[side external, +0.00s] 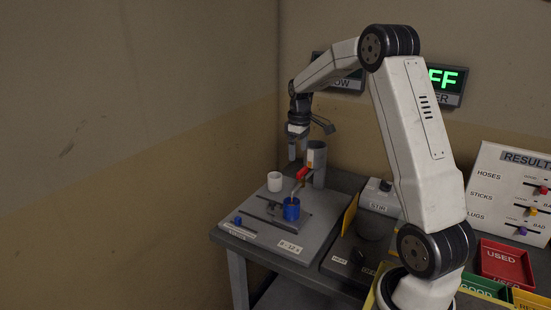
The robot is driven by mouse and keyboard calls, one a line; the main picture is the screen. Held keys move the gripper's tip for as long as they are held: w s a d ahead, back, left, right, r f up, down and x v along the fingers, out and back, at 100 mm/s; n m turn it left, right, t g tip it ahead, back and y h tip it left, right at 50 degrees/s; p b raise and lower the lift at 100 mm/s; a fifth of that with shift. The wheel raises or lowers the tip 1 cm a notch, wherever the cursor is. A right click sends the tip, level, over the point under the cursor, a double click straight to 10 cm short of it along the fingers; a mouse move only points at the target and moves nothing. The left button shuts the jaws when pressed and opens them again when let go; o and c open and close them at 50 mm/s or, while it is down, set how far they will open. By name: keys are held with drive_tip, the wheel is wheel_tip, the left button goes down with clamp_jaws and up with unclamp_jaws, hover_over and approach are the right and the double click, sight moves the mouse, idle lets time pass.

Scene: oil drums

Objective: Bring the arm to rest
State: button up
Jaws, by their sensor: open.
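My gripper (298,150) hangs over the far end of the table, with its fingers pointing down. It is open, and nothing shows between its fingers. It is above and to the left of a red part (302,174) that sits next to a grey cylinder (317,158). My arm reaches up from the lower right, bends at the top and comes down to the gripper.
A "STIR" unit (378,195) stands to the right. A results board (511,190) and a red "USED" tray (505,262) are at the far right. The air left of the gripper is clear.

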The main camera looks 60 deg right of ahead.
drive_tip(key=s+a+f, duration=0.2)
drive_tip(key=s+a, duration=0.1)
drive_tip(key=a, duration=0.7)
drive_tip(key=s+a+f+t, duration=0.1)
drive_tip(key=s+a+f, duration=0.2)
drive_tip(key=a, duration=0.7)
drive_tip(key=s+a+f+t, duration=0.1)
drive_tip(key=s+a, duration=0.4)
drive_tip(key=a, duration=0.5)
drive_tip(key=shift+f, duration=0.65)
